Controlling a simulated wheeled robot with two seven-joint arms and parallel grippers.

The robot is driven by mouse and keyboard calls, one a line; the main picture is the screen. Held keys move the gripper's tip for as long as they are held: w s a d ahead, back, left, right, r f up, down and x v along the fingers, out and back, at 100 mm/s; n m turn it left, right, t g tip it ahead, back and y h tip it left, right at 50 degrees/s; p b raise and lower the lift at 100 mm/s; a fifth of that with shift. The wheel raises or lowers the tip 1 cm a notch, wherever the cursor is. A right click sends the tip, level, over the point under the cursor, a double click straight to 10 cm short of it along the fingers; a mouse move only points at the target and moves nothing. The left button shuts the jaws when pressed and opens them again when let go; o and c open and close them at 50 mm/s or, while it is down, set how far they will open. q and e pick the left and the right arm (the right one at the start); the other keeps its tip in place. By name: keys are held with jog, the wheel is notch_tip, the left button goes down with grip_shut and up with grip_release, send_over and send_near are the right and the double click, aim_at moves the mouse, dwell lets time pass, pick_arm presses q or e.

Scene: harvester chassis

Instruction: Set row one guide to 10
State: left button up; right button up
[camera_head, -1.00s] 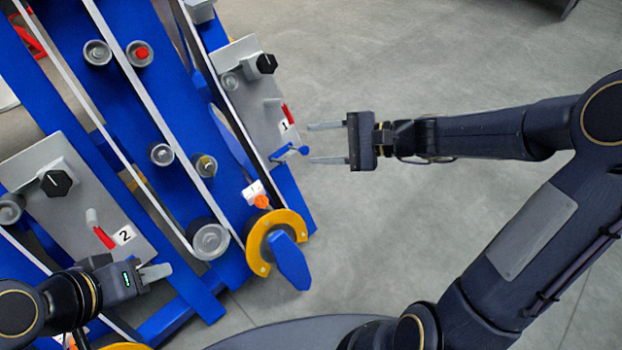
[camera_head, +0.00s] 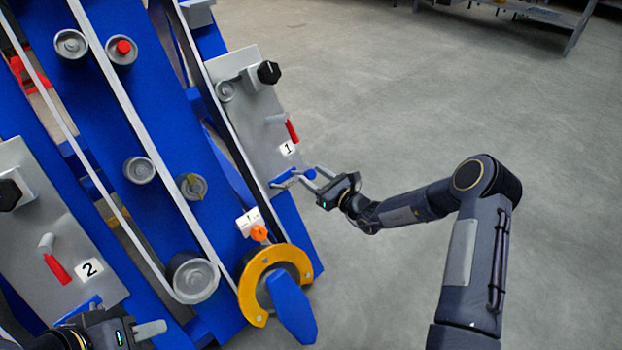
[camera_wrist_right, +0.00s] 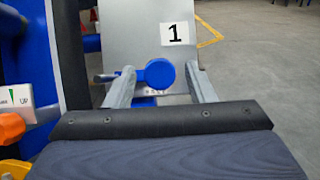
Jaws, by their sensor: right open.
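Row one's grey plate (camera_head: 258,125) carries the label "1" (camera_head: 288,148), which also shows in the right wrist view (camera_wrist_right: 175,34). At its lower end is a blue guide knob (camera_head: 290,178); the right wrist view shows its round blue face (camera_wrist_right: 158,73) over small scale marks too small to read. My right gripper (camera_head: 314,179) is open at the knob, with its fingers on either side of it in the right wrist view (camera_wrist_right: 160,76). I cannot tell whether they touch it. My left gripper (camera_head: 148,329) is at the bottom left, partly cut off, near row two's plate (camera_head: 35,225).
Row one's plate also has a black knob (camera_head: 268,72) and a red-handled lever (camera_head: 291,130). A yellow ring with a blue lever (camera_head: 290,305) and an orange-tipped indicator (camera_head: 258,232) stand below. Open grey floor (camera_head: 430,110) lies to the right.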

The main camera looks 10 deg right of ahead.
jog(key=shift+x, duration=0.9)
